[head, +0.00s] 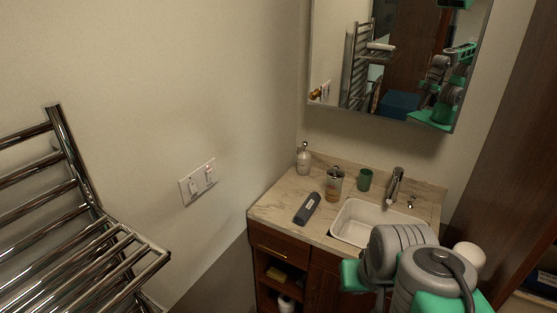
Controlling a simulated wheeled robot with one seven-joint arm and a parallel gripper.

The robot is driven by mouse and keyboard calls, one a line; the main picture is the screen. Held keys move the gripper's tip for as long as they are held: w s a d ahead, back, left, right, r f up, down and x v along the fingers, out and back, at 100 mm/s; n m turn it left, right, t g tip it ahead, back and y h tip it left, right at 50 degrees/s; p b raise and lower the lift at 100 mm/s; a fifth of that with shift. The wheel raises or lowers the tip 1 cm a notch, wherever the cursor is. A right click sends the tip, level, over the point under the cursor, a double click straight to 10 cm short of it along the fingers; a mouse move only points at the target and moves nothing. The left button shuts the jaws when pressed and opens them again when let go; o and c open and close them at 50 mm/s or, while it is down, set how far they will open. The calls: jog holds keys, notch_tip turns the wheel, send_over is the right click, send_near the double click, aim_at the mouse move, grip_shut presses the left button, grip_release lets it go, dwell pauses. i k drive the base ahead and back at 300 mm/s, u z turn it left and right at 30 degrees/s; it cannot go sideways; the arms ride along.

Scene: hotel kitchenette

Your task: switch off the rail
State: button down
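A chrome heated towel rail (60,170) is on the wall at the left, with a shelf of bars jutting out at its lower part. A white double switch plate (198,182) is on the wall between the rail and the counter. It has a left rocker (194,186) and a right rocker (209,175). A small red mark shows at the top of the right rocker; the rockers' exact tilt is too small to tell. My grey and green arm fills the lower right, in front of the vanity. My gripper's fingers are not visible, and nothing touches the switch plate.
The marble counter (279,207) holds a soap bottle (303,160), an amber jar (334,186), a green cup (365,180), a dark grey object (307,208) and a sink (350,222) with a tap (395,184). A mirror (345,30) hangs above. The wall around the switches is clear.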

aim_at(209, 173)
jog(key=z, duration=0.15)
jog(key=i, duration=0.45)
jog(key=u, duration=2.05)
